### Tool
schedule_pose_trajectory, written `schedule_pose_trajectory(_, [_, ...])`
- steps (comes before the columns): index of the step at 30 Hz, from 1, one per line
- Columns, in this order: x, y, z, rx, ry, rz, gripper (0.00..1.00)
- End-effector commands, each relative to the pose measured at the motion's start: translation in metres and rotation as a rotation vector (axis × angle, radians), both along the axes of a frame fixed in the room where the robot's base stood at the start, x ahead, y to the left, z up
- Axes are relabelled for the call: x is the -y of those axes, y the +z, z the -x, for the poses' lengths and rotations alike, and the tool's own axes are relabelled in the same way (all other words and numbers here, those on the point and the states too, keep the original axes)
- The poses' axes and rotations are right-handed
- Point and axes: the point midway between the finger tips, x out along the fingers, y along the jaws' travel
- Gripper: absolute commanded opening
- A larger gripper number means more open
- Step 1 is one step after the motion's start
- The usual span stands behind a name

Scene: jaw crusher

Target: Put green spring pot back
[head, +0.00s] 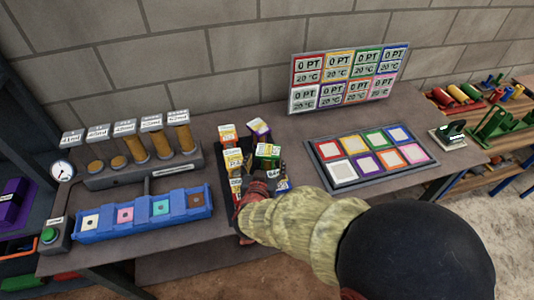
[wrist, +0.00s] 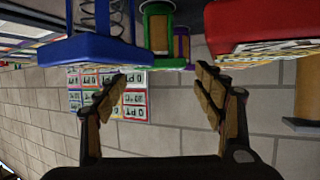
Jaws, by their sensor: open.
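The green pot (head: 268,152) stands in a cluster of small labelled pots in the middle of the table, just beyond my gripper. In the wrist view, which looks upside down, a green pot (wrist: 157,30) shows past the fingertips, beside a purple pot (wrist: 181,46). My gripper (wrist: 163,85) is open, with nothing visible between its fingers. In the head view my arm and hand cover the near part of the cluster. A blue pot with a spring (wrist: 100,48) is close on the left in the wrist view, and a red one (wrist: 262,22) on the right.
A dark board with coloured squares (head: 318,158) lies right of the cluster. A blue block with several coloured squares (head: 140,214) and a rack of cylinders (head: 150,168) stand left. A coloured sign (head: 348,78) stands behind. Bare table lies between cluster and board.

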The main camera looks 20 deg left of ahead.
Motion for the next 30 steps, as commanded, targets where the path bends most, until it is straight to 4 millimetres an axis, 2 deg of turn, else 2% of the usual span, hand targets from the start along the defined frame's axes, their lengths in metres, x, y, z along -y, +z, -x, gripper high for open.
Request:
schedule_pose_trajectory(3, [0.002, 0.009, 0.018, -0.001, 0.003, 0.000, 0.69])
schedule_pose_trajectory(8, [0.005, 0.013, 0.031, 0.000, 0.002, 0.001, 0.69])
schedule_pose_trajectory(17, [0.006, 0.014, 0.034, -0.001, 0.000, 0.001, 0.69])
schedule_pose_trajectory(20, [0.007, 0.020, 0.030, -0.008, 0.006, -0.015, 0.69])
schedule_pose_trajectory(23, [0.011, 0.038, 0.021, -0.039, 0.028, -0.059, 0.69])
schedule_pose_trajectory(26, [0.025, 0.072, 0.010, -0.095, 0.074, -0.128, 0.69])
schedule_pose_trajectory(30, [0.065, 0.122, 0.013, -0.191, 0.145, -0.186, 0.69])
